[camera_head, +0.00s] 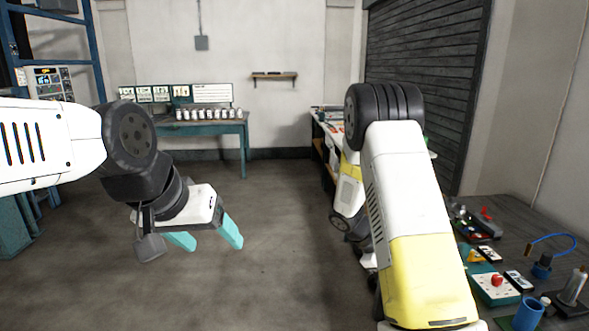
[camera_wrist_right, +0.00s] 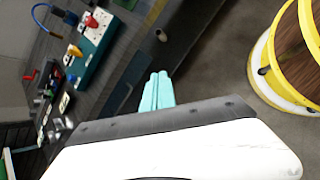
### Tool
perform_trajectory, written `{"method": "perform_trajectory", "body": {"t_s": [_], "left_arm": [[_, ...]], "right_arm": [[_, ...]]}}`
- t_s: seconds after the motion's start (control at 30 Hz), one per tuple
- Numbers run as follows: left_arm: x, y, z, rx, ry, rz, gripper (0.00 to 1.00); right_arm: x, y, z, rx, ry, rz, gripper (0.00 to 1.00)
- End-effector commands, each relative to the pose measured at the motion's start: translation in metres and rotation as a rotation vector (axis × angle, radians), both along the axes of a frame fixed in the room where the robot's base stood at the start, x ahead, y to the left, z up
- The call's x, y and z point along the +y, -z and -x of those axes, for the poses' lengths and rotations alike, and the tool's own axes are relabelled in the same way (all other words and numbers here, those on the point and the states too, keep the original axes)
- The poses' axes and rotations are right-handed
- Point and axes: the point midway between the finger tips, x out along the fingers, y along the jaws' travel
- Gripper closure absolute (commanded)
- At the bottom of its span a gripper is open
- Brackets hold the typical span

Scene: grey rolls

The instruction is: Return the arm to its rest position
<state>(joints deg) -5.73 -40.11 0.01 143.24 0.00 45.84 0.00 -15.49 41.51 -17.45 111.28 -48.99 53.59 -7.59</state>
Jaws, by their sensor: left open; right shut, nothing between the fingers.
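My left gripper (camera_head: 210,241) hangs over the bare floor at the left of the head view. Its two teal fingers are apart and nothing is between them. My right arm (camera_head: 405,205) stands at the right of the head view as a white and yellow link with a black joint at its top. Its gripper is hidden in that view. In the right wrist view my right gripper (camera_wrist_right: 157,92) shows with its teal fingers together and nothing held. Behind the fingers is the edge of the dark workbench and the floor.
A dark workbench (camera_head: 515,215) at the right carries a red-buttoned box (camera_head: 497,287), a blue cup (camera_head: 528,314) and small parts. A teal table (camera_head: 216,129) with several small white items stands at the back wall. The middle floor (camera_head: 285,225) is clear.

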Motion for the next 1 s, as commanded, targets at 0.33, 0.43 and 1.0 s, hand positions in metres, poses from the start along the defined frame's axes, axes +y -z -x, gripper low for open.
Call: {"method": "perform_trajectory", "body": {"t_s": [0.33, 0.43, 1.0], "left_arm": [[0.000, 0.000, 0.000, 0.000, 0.000, 0.000, 0.30], [0.000, 0.000, 0.000, 0.000, 0.000, 0.000, 0.30], [0.000, 0.000, 0.000, 0.000, 0.000, 0.000, 0.30]], "right_arm": [[0.051, -0.115, 0.052, -0.317, 0.289, -0.355, 1.00], [0.067, -0.144, 0.070, -0.403, 0.354, -0.454, 1.00], [0.142, -0.261, 0.184, -0.818, 0.605, -0.942, 1.00]]}}
